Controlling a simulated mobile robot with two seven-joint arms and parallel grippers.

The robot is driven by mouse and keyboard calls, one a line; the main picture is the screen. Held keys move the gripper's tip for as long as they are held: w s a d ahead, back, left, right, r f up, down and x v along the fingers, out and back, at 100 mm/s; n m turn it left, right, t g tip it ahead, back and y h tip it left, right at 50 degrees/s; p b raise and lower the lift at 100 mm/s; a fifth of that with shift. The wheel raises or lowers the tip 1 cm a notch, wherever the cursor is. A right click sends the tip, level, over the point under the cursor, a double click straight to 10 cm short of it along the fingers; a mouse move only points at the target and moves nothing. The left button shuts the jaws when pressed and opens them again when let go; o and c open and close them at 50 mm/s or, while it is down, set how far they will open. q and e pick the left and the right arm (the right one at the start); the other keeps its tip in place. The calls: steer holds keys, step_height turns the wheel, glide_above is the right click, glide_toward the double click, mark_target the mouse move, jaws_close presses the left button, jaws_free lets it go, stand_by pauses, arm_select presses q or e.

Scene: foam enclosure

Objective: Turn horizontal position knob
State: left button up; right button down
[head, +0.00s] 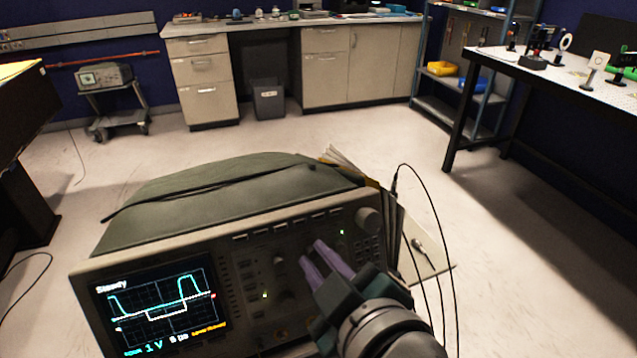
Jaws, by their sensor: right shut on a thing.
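An oscilloscope (250,240) stands in front of me, its lit screen (160,312) showing cyan and white traces and the word "Steady". My right gripper (316,260) reaches in from the lower right with its purple fingers against the right part of the front panel. It is shut on a knob there, which the fingers mostly hide. I cannot read which knob it is. A large knob (368,221) shows uncovered at the panel's upper right. Smaller knobs (279,262) show left of the fingers. My left gripper is not in view.
A grey-green cover or pouch (220,195) lies on the oscilloscope's top. Papers (420,245) and black cables (440,230) are at its right side. A bench (560,75) with optics stands at the right, cabinets (350,65) at the back. The floor between is clear.

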steer(key=shift+n, duration=0.4)
steer(key=c, duration=1.1)
jaws_free()
steer(key=p+v, duration=0.2)
steer(key=v, duration=0.8)
